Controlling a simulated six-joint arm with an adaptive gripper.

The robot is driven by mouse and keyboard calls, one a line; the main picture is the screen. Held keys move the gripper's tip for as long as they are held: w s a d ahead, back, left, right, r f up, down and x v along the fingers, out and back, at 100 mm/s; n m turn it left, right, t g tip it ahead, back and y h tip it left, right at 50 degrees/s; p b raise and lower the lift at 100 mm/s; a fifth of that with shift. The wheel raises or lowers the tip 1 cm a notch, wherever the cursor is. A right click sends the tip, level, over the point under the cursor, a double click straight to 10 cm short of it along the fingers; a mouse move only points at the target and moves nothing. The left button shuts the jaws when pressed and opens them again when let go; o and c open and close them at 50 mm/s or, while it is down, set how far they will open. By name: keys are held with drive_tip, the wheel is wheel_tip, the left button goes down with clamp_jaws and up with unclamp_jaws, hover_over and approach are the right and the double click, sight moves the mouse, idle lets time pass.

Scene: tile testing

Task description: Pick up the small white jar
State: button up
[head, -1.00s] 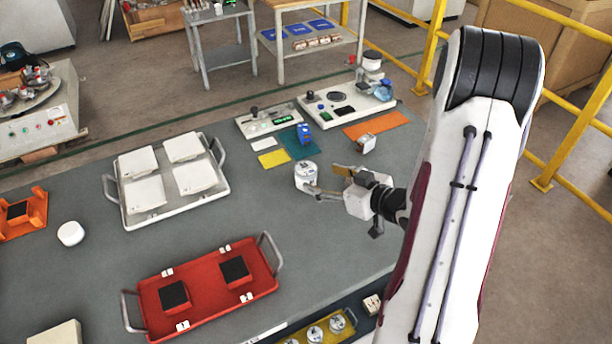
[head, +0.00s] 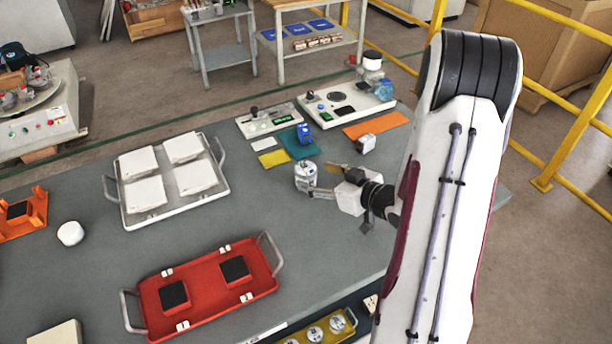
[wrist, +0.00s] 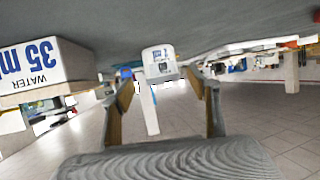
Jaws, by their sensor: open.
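The small white jar (head: 305,174), with a printed label, stands on the grey table in the head view. In the wrist view a small white labelled object, which looks like the same jar (wrist: 160,62), shows ahead between the two fingers. My gripper (head: 325,181) is low over the table at the jar's right side, pointing left. In the wrist view its gripper fingers (wrist: 165,92) are spread apart with nothing clamped between them. I cannot tell whether a finger touches the jar.
A small pale block (head: 366,144) sits behind my gripper. A large "WATER 35 ml" block (wrist: 35,68) is close at left in the wrist view. Instruments (head: 268,121) stand behind the jar. A white tray (head: 133,222) is left; a red tray (head: 205,304) is in front. Table between is clear.

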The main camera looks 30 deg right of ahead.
sight(306, 174)
drive_tip(key=shift+x, duration=2.6)
drive_tip(key=shift+a+f, duration=0.1)
drive_tip(key=shift+a, duration=0.05)
drive_tip(key=c, duration=1.3)
